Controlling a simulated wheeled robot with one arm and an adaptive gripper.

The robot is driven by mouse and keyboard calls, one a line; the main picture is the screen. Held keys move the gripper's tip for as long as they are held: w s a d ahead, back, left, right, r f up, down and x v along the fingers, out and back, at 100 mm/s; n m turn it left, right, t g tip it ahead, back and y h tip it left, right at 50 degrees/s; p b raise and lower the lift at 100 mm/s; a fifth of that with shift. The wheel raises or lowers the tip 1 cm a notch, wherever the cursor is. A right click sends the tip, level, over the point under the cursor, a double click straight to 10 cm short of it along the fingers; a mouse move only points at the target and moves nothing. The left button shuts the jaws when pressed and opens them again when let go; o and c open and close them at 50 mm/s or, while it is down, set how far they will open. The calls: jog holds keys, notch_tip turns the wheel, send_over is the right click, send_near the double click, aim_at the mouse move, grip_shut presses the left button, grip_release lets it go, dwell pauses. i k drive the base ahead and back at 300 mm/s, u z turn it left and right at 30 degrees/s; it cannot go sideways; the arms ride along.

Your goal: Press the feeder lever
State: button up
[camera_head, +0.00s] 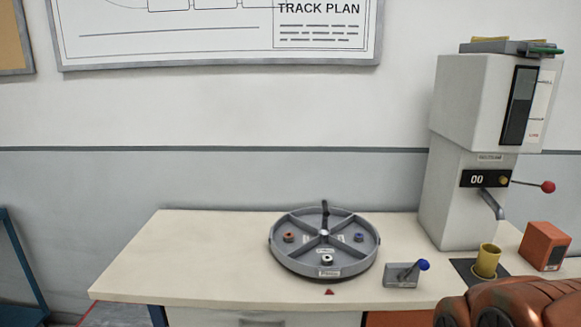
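A tall off-white dispenser machine (483,105) stands at the right end of the table. A thin lever with a red ball (547,187) sticks out to the right from its front, beside a small display reading 00 (477,179). A second lever with a blue ball (423,265) rises tilted from a small grey base (401,279) on the table in front. A copper-brown part, probably of my arm, fills the lower right corner. My gripper's fingers are not in view, and nothing is seen touching either lever.
A round grey sectioned tray (372,256) holding small coloured rings sits mid-table. A yellow cup (487,261) stands under the dispenser's spout (492,205) on a dark pad. An orange box (544,246) stands to its right. The table's left part (190,255) is clear.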

aim_at(547, 187)
jog(key=u, duration=2.45)
jog(key=k, duration=1.35)
jog(key=z, duration=1.75)
jog(key=i, duration=0.45)
jog(key=z, duration=0.05)
